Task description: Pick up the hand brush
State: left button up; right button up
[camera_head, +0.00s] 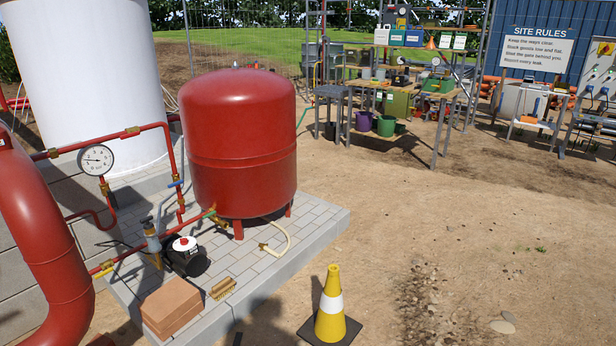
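The hand brush (222,288) looks like a small tan block with bristles. It lies on the grey paved slab near its front edge, just right of a stack of terracotta-coloured bricks or tiles (171,305). It appears uncovered, with open paving around its right side. Neither of my grippers shows in the head view.
A red tank (240,146) stands on the slab (318,228) behind the brush, with a black pump (186,258) and red pipes (48,240) to the left. A yellow cone (330,308) stands front right. Bare ground lies open to the right; a cluttered workbench (436,92) is farther back.

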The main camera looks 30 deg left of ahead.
aim_at(219, 291)
jog(key=i+j+u, duration=0.1)
jog(key=i+u, duration=0.15)
jog(key=u, duration=0.15)
jog(key=i+u, duration=0.6)
jog(key=u, duration=0.15)
jog(key=i+l+u, duration=0.15)
jog(key=u, duration=0.25)
jog(key=i+j+u, duration=0.1)
jog(key=i+u, duration=0.15)
jog(key=i, duration=0.2)
jog(key=i+u, duration=0.25)
jog(key=i, duration=0.2)
